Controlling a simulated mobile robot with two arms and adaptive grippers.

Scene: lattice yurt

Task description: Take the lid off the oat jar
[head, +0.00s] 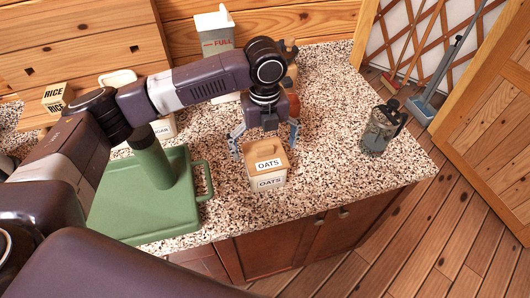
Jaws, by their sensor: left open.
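The oat jar (270,182) stands upright on the speckled counter, near its front edge, with a cream body labelled OATS. Its tan lid (263,158) is on top and also carries an OATS label. My left gripper (264,145) points down just above and behind the lid. Its fingers are spread to either side of the lid. Nothing is seen between them, and whether a finger touches the lid cannot be told. My right gripper is not in view.
A green board with a handle (120,215) and a green cylinder (150,160) are left of the jar. A dark glass jug (378,132) stands right. A box marked FULL (213,35) and a RICE box (57,95) stand behind. The counter between jar and jug is clear.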

